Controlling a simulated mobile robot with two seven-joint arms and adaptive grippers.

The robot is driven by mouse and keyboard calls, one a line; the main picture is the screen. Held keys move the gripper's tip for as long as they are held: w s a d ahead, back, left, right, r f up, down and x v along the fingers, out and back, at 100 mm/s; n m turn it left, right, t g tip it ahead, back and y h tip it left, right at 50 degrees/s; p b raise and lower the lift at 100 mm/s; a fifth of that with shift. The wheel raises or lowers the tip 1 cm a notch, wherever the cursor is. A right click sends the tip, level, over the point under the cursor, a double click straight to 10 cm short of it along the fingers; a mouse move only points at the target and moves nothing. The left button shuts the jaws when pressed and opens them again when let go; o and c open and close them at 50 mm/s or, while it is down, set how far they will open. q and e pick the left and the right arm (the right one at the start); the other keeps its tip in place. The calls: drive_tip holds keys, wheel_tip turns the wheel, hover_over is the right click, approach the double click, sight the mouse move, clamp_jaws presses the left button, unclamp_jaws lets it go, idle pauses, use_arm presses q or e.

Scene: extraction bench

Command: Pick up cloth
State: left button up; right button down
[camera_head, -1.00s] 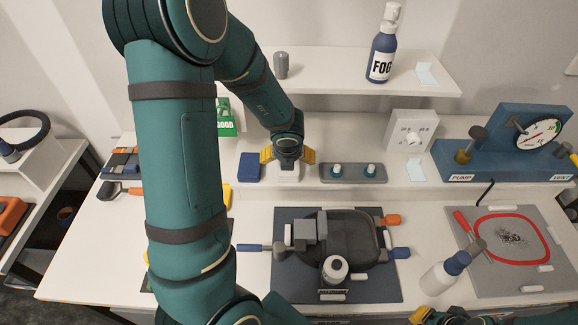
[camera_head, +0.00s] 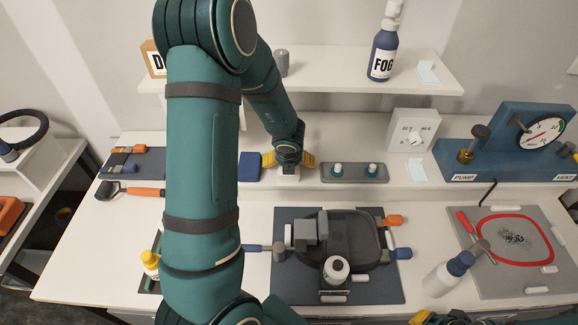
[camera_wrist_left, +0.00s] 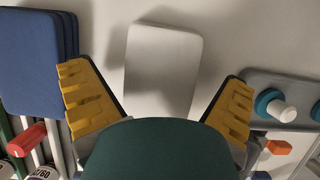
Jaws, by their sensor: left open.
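A white, flat, round-cornered piece that looks like the cloth (camera_wrist_left: 165,60) lies on the bench between the fingers in the left wrist view. In the head view it shows as a small white patch (camera_head: 288,179) under the left gripper. My left gripper (camera_head: 288,161) is open above it, pointing down. Its yellow fingers stand on either side of the white piece in the wrist view, with gaps. My own green wrist part hides the near end of the piece. Only a sliver of my right gripper (camera_head: 424,318) shows at the bottom edge; its jaws cannot be made out.
A stack of blue pads (camera_wrist_left: 30,65) lies close left of the left gripper. A grey tray with teal knobs (camera_head: 353,180) is close on its right. A dark mat (camera_head: 290,290) with a device and a bottle lies in front. A shelf (camera_head: 330,75) with the FOG bottle is behind.

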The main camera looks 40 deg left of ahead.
use_arm(q)
drive_tip(key=shift+f, duration=0.25)
idle(0.3)
drive_tip(key=c, duration=1.2)
